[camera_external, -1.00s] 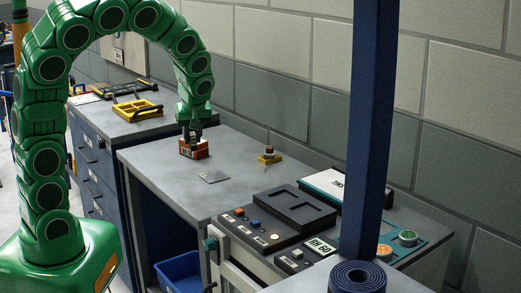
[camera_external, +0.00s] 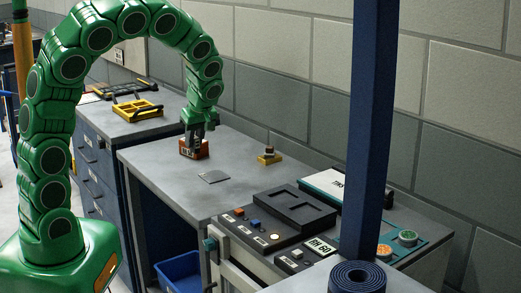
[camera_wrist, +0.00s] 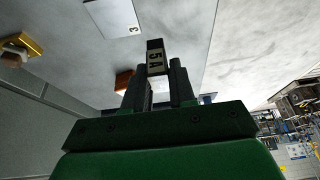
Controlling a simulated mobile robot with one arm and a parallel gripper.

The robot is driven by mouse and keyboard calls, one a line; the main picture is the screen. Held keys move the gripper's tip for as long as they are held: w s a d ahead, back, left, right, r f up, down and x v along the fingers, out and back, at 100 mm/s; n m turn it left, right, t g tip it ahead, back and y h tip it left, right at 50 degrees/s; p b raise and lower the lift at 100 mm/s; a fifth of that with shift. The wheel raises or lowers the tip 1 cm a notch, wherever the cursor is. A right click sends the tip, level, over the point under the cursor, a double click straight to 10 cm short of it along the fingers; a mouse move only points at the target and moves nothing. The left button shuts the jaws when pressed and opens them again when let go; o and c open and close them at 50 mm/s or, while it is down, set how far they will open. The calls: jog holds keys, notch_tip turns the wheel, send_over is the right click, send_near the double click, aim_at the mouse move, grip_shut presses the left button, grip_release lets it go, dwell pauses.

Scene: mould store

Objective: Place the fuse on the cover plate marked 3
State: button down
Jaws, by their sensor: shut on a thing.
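My gripper (camera_wrist: 160,85) is shut on a small dark fuse (camera_wrist: 156,58) with a pale "5A" label, seen between the fingers in the wrist view. In the external view my gripper (camera_external: 199,143) is at the orange-brown box (camera_external: 201,153) on the grey bench, and the fuse is hard to make out there. In the wrist view part of the box (camera_wrist: 122,79) shows left of the fuse. The thin grey cover plate (camera_external: 213,177) lies flat in front of the box, apart from the gripper. The wrist view shows it (camera_wrist: 112,18) marked 3.
A yellow-based small device (camera_external: 269,157) stands on the bench near the wall. A dark control panel (camera_external: 265,232) and a blue post (camera_external: 368,120) are at the right. A yellow tray (camera_external: 138,109) is on the left cabinet. The bench around the plate is clear.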

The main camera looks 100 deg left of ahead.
jog(key=w+a+f, duration=0.1)
jog(key=a+f, duration=0.1)
jog(key=w+a+f, duration=0.1)
jog(key=a+f, duration=0.1)
jog(key=w+a+f, duration=0.1)
jog(key=w+f, duration=0.1)
jog(key=shift+a+f, duration=0.4)
jog(key=shift+f, duration=1.6)
jog(key=shift+f, duration=0.15)
jog(key=c, duration=0.9)
grip_release()
jog(key=shift+c, duration=0.2)
jog(key=v, duration=1.2)
jog(key=shift+r, duration=0.2)
